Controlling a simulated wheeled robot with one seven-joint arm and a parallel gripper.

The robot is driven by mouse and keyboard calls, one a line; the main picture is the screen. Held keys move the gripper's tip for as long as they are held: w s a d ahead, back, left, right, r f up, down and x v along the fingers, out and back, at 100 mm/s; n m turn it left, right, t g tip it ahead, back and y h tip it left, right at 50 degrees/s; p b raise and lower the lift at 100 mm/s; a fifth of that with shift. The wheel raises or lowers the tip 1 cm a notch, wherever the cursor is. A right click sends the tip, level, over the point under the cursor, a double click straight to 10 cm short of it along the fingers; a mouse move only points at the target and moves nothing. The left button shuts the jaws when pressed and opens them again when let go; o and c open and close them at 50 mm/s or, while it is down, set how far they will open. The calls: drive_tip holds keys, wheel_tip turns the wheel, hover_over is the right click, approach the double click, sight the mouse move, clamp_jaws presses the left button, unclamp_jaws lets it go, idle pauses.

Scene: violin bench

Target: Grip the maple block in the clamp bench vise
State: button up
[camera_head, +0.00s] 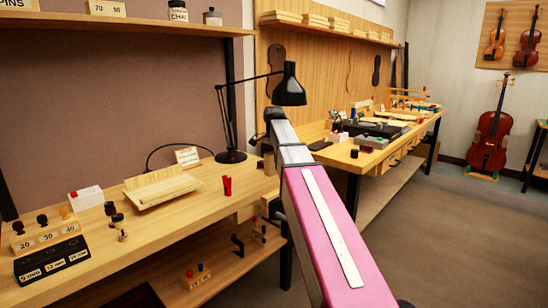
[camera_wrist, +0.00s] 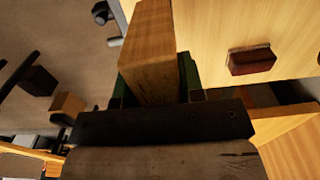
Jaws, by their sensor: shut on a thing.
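The maple block (camera_wrist: 153,52) shows in the wrist view as a long pale-brown piece with its near end towards the camera. My gripper (camera_wrist: 156,84) is shut on it, with dark green-faced fingers on either side. A dark bar with small screw heads (camera_wrist: 160,125) and a worn wooden bar (camera_wrist: 160,162) cross the lower wrist view, close below the block. I cannot tell for sure whether these bars belong to the vise. In the head view my arm hides the gripper, and I cannot make out the block or the clamp bench vise there.
The left bench (camera_head: 160,225) holds a wooden cradle (camera_head: 160,190), a red stand (camera_head: 227,186), a black size block (camera_head: 52,262) and a black lamp (camera_head: 289,88). A reddish-brown piece (camera_wrist: 251,60) lies right of the block. Open floor (camera_head: 440,220) lies at right.

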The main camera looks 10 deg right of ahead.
sight(274, 170)
drive_tip(key=shift+f, duration=2.5)
drive_tip(key=shift+f, duration=3)
drive_tip(key=shift+r, duration=0.15)
drive_tip(key=shift+r, duration=2.6)
